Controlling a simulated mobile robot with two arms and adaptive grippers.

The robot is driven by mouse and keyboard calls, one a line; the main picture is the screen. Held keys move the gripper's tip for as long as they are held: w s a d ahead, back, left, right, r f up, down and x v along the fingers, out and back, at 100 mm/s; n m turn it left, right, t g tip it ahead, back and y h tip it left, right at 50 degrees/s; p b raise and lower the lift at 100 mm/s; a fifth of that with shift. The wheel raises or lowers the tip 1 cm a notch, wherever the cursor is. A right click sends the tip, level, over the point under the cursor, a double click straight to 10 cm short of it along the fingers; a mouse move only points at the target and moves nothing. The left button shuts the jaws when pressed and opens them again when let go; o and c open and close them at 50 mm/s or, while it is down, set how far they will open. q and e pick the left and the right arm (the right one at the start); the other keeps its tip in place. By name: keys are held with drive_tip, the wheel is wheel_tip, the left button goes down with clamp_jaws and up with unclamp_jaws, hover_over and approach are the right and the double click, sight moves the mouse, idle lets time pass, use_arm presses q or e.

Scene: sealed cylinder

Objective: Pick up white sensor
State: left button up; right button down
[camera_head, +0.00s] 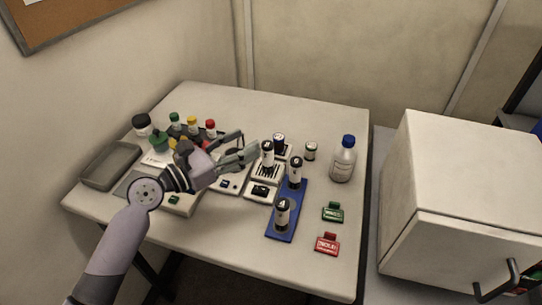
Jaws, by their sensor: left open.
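My left gripper (247,146) reaches in from the left over the middle of the table. It is open, with its fingers pointing right and nothing seen between them. I cannot tell for certain which item is the white sensor. My right gripper is not in view.
A blue-capped bottle (343,162) stands at the right. A green tag (333,212) and a red tag (327,245) lie near the right edge. Capped vials and a grey tray (110,166) are at the left. A white cabinet (455,180) stands beside the table. The front is clear.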

sight(267, 144)
use_arm(q)
drive_tip(key=f, duration=0.3)
drive_tip(key=f+b, duration=0.1)
drive_tip(key=f, duration=0.1)
drive_tip(key=shift+w+d, duration=0.2)
drive_tip(key=shift+d, duration=0.05)
drive_tip(key=shift+w+d+r+p, duration=0.2)
drive_tip(key=shift+w+d, duration=0.1)
drive_tip(key=shift+d, duration=0.15)
drive_tip(key=shift+w+d+r+p, duration=0.1)
drive_tip(key=shift+w+d+p, duration=0.05)
drive_tip(key=shift+w+d, duration=0.2)
drive_tip(key=x, duration=0.5)
drive_tip(key=shift+f+p, duration=0.1)
drive_tip(key=shift+p, duration=0.2)
drive_tip(key=shift+w+d, duration=0.1)
drive_tip(key=shift+d, duration=0.05)
drive_tip(key=shift+c, duration=1)
clamp_jaws()
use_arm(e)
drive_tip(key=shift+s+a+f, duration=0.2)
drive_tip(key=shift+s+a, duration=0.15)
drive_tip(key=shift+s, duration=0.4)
